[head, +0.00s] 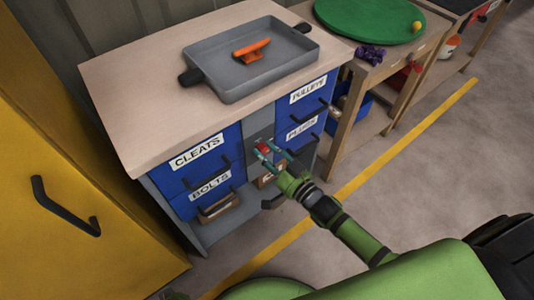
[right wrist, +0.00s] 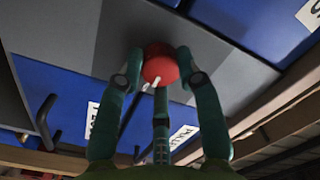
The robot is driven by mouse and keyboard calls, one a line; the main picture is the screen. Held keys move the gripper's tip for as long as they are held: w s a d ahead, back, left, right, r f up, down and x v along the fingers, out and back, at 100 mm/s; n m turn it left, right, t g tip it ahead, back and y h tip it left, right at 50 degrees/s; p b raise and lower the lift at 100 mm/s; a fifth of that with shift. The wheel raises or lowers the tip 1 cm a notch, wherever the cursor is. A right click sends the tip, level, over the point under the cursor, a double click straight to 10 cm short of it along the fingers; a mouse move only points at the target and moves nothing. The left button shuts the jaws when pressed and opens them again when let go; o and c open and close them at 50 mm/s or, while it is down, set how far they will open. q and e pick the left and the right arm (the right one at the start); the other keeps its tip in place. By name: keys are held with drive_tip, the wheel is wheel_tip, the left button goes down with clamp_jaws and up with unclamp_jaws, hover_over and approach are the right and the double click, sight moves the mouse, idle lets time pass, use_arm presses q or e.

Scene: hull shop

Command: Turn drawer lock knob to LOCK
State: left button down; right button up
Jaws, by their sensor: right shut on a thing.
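The red lock knob (head: 263,147) sits on the grey strip between the two columns of blue drawers. In the right wrist view the knob (right wrist: 159,62) is round, with a white pointer mark on its lower edge. My right gripper (head: 268,156) reaches it from the front. Its teal fingers (right wrist: 160,75) are shut on the knob, one on each side, with a third finger below. No LOCK lettering is readable near the knob. My left gripper is not in view.
The cabinet's wooden top (head: 140,100) carries a grey tray (head: 225,90) with an orange cleat (head: 252,50). Drawer handles (head: 218,212) stick out around the knob. A yellow cabinet (head: 70,190) stands at left, a wooden table (head: 385,72) at right. Floor in front is clear.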

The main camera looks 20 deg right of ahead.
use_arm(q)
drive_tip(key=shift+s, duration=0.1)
use_arm(e)
drive_tip(key=shift+n, duration=0.3)
drive_tip(key=shift+n+p, duration=0.3)
drive_tip(key=shift+p, duration=0.1)
drive_tip(key=shift+r+n+p, duration=0.1)
drive_tip(key=shift+n+p, duration=0.5)
drive_tip(key=shift+n, duration=0.6)
drive_tip(key=n+p, duration=0.1)
drive_tip(key=n, duration=0.3)
drive_tip(key=n+p, duration=0.1)
drive_tip(key=n, duration=0.4)
drive_tip(key=shift+n+h, duration=0.3)
drive_tip(key=shift+h, duration=0.1)
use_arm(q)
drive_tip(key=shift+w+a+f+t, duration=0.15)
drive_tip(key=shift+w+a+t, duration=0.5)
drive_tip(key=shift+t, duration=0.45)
use_arm(e)
drive_tip(key=n, duration=0.3)
drive_tip(key=shift+n, duration=0.4)
drive_tip(key=o, duration=1.1)
drive_tip(key=shift+o, duration=0.2)
